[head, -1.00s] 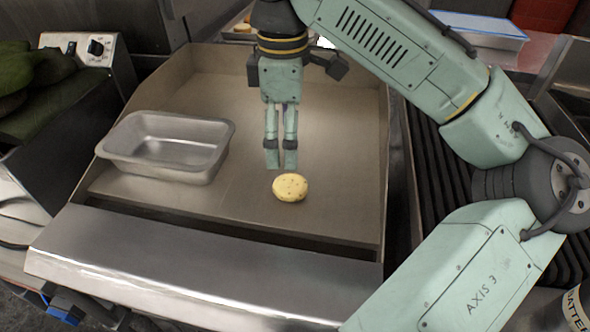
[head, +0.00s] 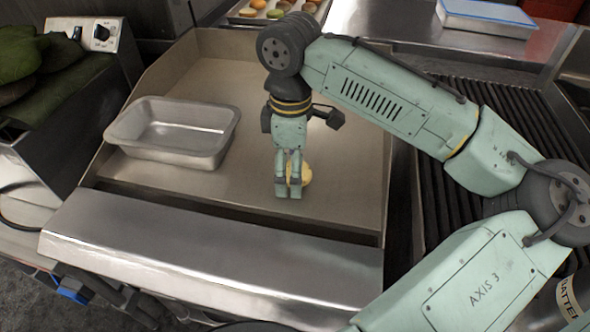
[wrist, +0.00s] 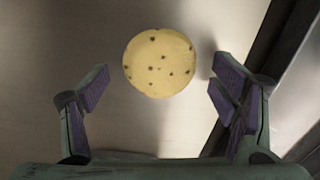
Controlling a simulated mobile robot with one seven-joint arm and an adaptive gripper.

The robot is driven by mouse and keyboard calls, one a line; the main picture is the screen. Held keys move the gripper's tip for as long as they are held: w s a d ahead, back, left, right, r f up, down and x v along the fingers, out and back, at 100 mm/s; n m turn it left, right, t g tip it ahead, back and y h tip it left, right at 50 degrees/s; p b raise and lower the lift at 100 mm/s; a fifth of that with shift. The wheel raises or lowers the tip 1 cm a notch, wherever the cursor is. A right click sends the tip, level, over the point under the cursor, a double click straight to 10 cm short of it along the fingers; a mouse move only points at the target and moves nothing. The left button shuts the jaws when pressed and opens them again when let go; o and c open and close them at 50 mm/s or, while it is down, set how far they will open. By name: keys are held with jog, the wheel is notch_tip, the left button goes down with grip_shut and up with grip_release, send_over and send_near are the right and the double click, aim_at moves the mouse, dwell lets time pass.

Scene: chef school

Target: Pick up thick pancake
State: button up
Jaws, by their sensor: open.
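The thick pancake (wrist: 159,63) is round, pale yellow and dotted with small brown spots. It lies flat on the griddle surface. In the head view the pancake (head: 306,175) shows only in part, behind my gripper's fingers. My gripper (head: 288,192) points down in front of it, low over the griddle. In the wrist view my gripper (wrist: 160,95) is open and empty, one finger to each side. The pancake sits between the finger lines, toward the upper part of the picture, and neither finger touches it.
A metal pan (head: 174,150) stands on the griddle (head: 232,178) to the left of my gripper. The griddle has raised walls at its sides and back. A ribbed grill (head: 447,195) lies to the right. A tray of small colored items (head: 275,12) is at the back.

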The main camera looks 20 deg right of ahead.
jog(key=shift+c, duration=0.5)
jog(key=c, duration=1.2)
jog(key=shift+r, duration=0.1)
jog(key=shift+r, duration=0.55)
notch_tip(320, 180, up, 2)
jog(key=shift+r+b, duration=0.2)
jog(key=shift+b, duration=0.35)
jog(key=s+a+b, duration=0.1)
jog(key=s+a, duration=0.2)
jog(key=s, duration=0.1)
jog(key=s+a+r+b, duration=0.1)
jog(key=s+a, duration=0.2)
jog(key=s, duration=0.2)
jog(key=s+a, duration=0.3)
jog(key=s, duration=0.1)
jog(key=shift+s+r+b, duration=0.2)
jog(key=shift+b, duration=0.2)
